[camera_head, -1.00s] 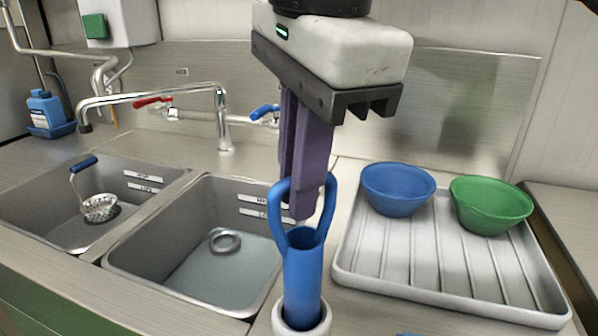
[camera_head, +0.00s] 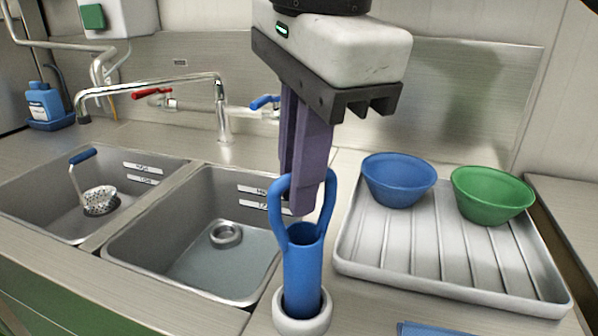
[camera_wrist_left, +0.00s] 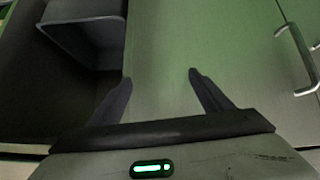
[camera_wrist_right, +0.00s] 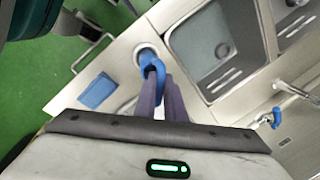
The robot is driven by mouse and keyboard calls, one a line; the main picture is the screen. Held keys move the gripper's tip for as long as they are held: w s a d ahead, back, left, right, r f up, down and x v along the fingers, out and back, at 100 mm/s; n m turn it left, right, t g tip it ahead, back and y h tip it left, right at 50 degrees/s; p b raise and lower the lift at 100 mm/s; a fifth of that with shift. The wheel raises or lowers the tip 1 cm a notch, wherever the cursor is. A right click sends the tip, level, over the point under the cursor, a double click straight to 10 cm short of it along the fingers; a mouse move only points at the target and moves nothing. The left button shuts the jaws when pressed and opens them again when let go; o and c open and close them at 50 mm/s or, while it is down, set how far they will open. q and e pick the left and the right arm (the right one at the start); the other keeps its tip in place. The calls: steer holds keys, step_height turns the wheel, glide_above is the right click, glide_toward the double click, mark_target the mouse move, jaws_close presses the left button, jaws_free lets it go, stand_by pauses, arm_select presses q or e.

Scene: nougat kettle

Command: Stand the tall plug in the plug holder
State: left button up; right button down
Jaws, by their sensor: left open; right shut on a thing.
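The tall plug (camera_head: 302,268) is a blue tube with a loop handle on top. It stands upright with its lower end inside the plug holder (camera_head: 301,322), a white ring-shaped cup on the counter right of the sinks. My right gripper (camera_head: 302,205) points down and is shut on the plug's loop handle. In the right wrist view the plug (camera_wrist_right: 152,66) sits in the white holder (camera_wrist_right: 143,50). Whether the plug touches the holder's bottom is hidden. My left gripper (camera_wrist_left: 160,78) shows only in its own wrist view, open and empty, facing cabinet fronts.
A ribbed draining tray (camera_head: 450,290) with a blue bowl (camera_head: 398,182) and a green bowl (camera_head: 492,197) lies to the right. Two sinks (camera_head: 200,250) are at left, with a strainer (camera_head: 98,200) in the far-left one. A blue cloth (camera_wrist_right: 98,90) lies near the holder.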

steer(key=c, duration=1.8)
jaws_free()
steer(key=shift+o, duration=0.2)
step_height(320, 180, up, 10)
steer(key=s+d+p, duration=0.1)
steer(key=p, duration=0.1)
steer(key=shift+s, duration=0.4)
